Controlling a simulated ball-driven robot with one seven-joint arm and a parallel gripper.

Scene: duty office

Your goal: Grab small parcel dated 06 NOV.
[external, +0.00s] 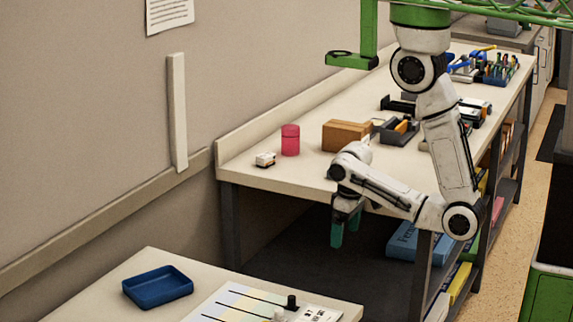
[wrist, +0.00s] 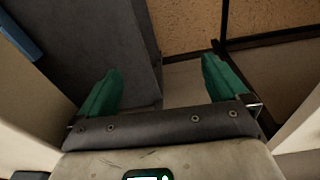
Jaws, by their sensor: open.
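A brown cardboard parcel (external: 345,135) lies further right on the same table. No date can be read on either, so I cannot tell which, if any, is dated 06 NOV. My gripper (external: 345,230) hangs beside the table's near edge, its green fingers pointing down below the tabletop. In the wrist view, my gripper (wrist: 163,85) is open, with nothing between its fingers and no parcel in sight.
A pink-red cylinder (external: 290,140) stands between the white box and the brown parcel. Dark organizers (external: 401,131) stand further back. The long table's edge (external: 285,188) is close to my gripper. A blue tray (external: 157,288) sits on the near table.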

